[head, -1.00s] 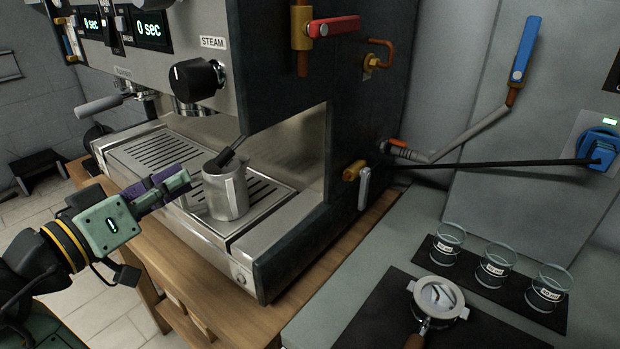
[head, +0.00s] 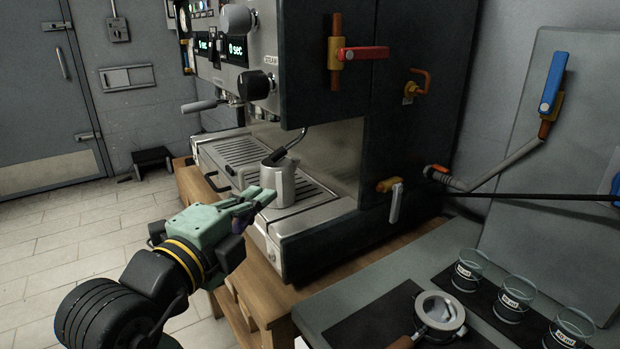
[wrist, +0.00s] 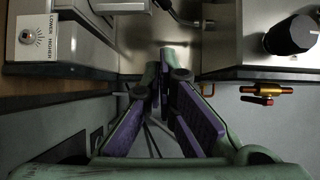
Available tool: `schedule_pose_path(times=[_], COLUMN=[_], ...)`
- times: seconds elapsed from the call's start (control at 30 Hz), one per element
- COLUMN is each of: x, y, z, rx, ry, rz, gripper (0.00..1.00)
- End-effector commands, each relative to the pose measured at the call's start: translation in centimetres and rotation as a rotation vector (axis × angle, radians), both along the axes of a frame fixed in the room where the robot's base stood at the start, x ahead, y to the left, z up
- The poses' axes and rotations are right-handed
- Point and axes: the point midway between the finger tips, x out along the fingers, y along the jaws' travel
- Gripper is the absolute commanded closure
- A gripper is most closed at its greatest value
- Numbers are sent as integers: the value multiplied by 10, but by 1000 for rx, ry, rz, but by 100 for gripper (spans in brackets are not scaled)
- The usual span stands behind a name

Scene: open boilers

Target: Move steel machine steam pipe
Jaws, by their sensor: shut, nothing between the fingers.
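The steam pipe (head: 300,138) is a thin metal tube with a black sleeve on the espresso machine's front. It slopes down to the mouth of a steel milk pitcher (head: 281,187) on the drip tray; its tip is hidden there or by the rim. The pipe also shows at the top of the wrist view (wrist: 189,20), beyond my fingertips. My gripper (head: 268,196) is in front of the pitcher and overlaps its lower part in the head view. In the wrist view its purple-padded fingers (wrist: 164,66) meet at the tips, empty and apart from the pipe.
The espresso machine (head: 335,215) stands on a wooden counter (head: 262,300). A black steam knob (head: 255,84) is above the pitcher. A red-handled valve (head: 362,53) is on its side. Glasses (head: 515,293) and a portafilter (head: 438,311) are at right.

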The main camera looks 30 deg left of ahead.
Motion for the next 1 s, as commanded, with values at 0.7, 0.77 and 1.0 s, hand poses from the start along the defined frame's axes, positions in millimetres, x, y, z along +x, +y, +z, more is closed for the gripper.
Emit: schedule_pose_path(times=[0.7,0.77,1.0], x=[113,116,121], y=[36,41,48], z=[-1,-1,-3], rx=[-2,-2,0], ry=[3,2,2], rz=[-3,-3,-3], gripper=[100,100,100])
